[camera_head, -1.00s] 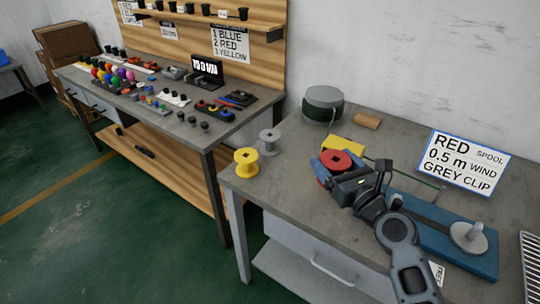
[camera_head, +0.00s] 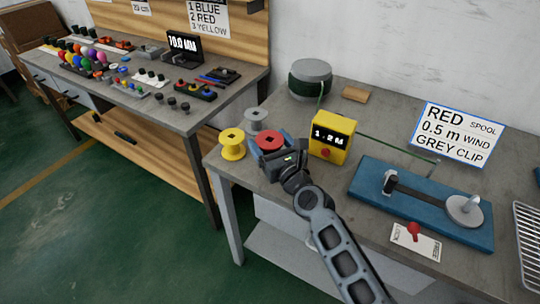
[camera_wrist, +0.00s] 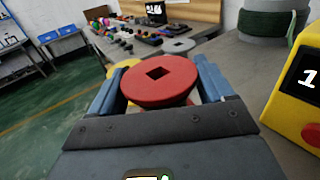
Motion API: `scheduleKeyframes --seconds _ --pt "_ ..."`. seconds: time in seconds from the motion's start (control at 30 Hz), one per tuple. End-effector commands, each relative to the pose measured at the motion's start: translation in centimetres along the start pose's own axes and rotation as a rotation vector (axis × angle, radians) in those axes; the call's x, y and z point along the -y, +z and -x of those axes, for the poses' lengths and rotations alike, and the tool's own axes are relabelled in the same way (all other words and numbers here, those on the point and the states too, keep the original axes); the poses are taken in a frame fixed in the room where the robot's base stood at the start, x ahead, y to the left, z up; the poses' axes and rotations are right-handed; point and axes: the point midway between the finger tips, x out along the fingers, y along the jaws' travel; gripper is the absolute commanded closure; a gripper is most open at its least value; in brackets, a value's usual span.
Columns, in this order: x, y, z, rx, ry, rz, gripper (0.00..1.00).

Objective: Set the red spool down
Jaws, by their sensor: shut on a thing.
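The red spool (camera_head: 270,141) is between the blue fingers of my gripper (camera_head: 267,146), near the left end of the near workbench. In the wrist view the red spool (camera_wrist: 160,80) shows its round top flange with a square hole, with a blue finger on each side. My gripper is shut on it. The spool looks level; its underside is hidden, so I cannot tell whether it touches the bench.
A yellow spool (camera_head: 232,144) stands just left, and a grey spool (camera_head: 255,119) behind. A yellow meter (camera_head: 332,138) reading 1.2M stands to the right. Further right are a blue winding fixture (camera_head: 422,204) and a sign (camera_head: 457,134). Bare bench lies before the meter.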

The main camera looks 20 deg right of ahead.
Motion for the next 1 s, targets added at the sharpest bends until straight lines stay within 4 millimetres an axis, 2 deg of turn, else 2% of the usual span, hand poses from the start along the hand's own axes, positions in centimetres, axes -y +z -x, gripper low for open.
scheduleKeyframes --seconds 0.4,0.87,0.9,1.0 --pt "0.0 -4.0 0.0 -0.001 -0.001 0.000 0.49" --pt "0.0 -4.5 0.0 -0.001 -0.001 0.000 0.49" --pt "0.0 -4.3 0.0 -0.001 -0.001 0.000 0.16" --pt "0.0 -4.3 0.0 -0.001 -0.001 0.000 0.07"
